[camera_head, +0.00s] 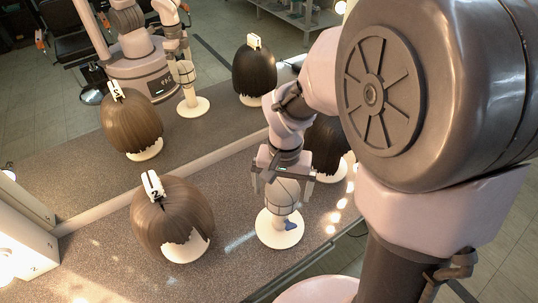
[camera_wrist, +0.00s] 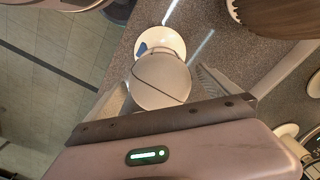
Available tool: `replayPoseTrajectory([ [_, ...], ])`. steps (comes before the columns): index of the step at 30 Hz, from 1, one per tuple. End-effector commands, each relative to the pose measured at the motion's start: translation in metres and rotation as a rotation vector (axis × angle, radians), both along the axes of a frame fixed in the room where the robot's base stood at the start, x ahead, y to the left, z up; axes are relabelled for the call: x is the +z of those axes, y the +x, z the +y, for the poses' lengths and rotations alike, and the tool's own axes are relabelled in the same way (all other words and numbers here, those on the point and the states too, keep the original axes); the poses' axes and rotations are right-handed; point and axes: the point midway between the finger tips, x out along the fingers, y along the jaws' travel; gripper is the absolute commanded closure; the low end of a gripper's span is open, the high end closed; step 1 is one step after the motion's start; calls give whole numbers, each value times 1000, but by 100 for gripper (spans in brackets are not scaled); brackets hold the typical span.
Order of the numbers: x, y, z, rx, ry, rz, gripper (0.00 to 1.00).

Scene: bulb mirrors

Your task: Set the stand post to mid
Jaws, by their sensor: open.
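The wig stand has a white round base (camera_head: 280,229) on the counter, with a pale head form (camera_head: 283,193) marked by dark seam lines above it. A small blue piece (camera_head: 291,225) sits low on the stand. In the wrist view the head form (camera_wrist: 160,82) fills the middle, with the base (camera_wrist: 170,40) and the blue piece (camera_wrist: 141,48) beyond it. My gripper (camera_head: 283,190) is open, its fingers on either side of the head form; whether they touch it I cannot tell. The post is mostly hidden by the head form, so its height setting is unclear.
A brown wig (camera_head: 172,213) with a white clip marked 2 stands to the left. A dark wig (camera_head: 328,145) stands behind my arm, partly hidden. A mirror (camera_head: 60,165) behind the counter (camera_head: 100,270) reflects wigs, stand and robot. Lit bulbs stand at far left.

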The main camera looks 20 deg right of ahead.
Motion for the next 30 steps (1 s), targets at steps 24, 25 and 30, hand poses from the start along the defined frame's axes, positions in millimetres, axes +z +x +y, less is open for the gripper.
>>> replayPoseTrajectory([
  [24, -31, 0, 0, 0, 0, -1, 57],
  [25, -31, 0, 0, 0, 0, -1, 63],
  [30, -31, 0, 0, 0, 0, -1, 94],
])
